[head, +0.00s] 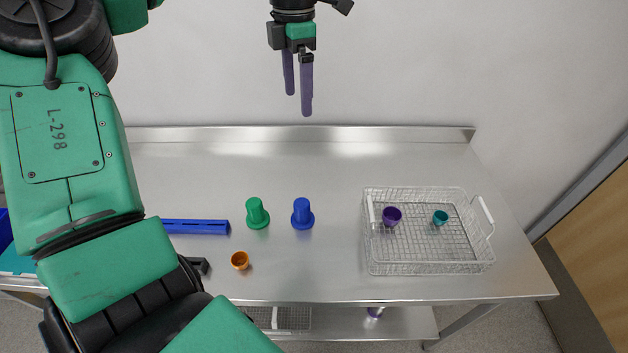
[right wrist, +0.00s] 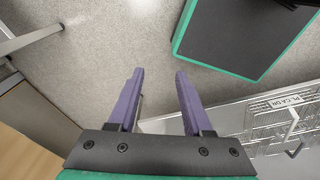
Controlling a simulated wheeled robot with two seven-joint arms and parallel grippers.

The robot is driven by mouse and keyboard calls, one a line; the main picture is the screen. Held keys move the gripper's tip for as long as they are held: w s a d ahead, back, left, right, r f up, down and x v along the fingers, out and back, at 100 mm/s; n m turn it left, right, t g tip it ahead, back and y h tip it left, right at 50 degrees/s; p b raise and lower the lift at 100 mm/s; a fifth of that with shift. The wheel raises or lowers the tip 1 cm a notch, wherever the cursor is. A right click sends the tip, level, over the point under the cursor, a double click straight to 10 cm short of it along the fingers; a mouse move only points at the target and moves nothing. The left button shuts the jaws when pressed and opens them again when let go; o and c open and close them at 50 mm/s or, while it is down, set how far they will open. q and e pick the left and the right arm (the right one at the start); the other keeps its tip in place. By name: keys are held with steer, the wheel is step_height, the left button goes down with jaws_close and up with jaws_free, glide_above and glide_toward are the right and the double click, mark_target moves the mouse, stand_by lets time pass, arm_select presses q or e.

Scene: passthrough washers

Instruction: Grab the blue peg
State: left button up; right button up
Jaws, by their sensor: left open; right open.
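The blue peg (head: 302,213) stands upright on its round flange on the steel table (head: 330,270), near the middle in the head view. My left gripper (head: 299,105) is at the top of the head view, its purple fingers pointing down, apart and empty. It is well away from the peg, which nothing covers. My right gripper (right wrist: 160,75) shows in the right wrist view, open and empty, with floor behind its fingertips. The peg does not show in that view.
A green peg (head: 257,213) stands just left of the blue peg. A blue bar (head: 195,227) and an orange cup (head: 240,260) are nearby. A wire basket (head: 430,268) at right holds a purple cup (head: 392,216) and a teal cup (head: 440,217). A raised edge (head: 300,140) runs along the back.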

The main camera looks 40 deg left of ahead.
arm_select(q)
steer(key=b, duration=0.5)
glide_above(302, 211)
steer(key=a, duration=0.2)
step_height(302, 211, down, 6)
steer(key=f+b, duration=0.4)
steer(key=f, duration=0.5)
steer(key=w+f+b, duration=0.1)
steer(key=f+b, duration=0.4)
steer(key=f, duration=0.5)
steer(key=f+b, duration=0.4)
steer(key=f, duration=0.6)
steer(key=shift+w+d+f+b, duration=0.1)
steer(key=shift+w+d+b, duration=0.2)
steer(key=shift+b, duration=0.1)
steer(key=shift+a+f, duration=0.15)
steer(key=shift+f, duration=0.1)
jaws_close()
arm_select(e)
step_height(302, 211, down, 20)
steer(key=s, duration=0.2)
arm_select(q)
steer(key=shift+r, duration=0.15)
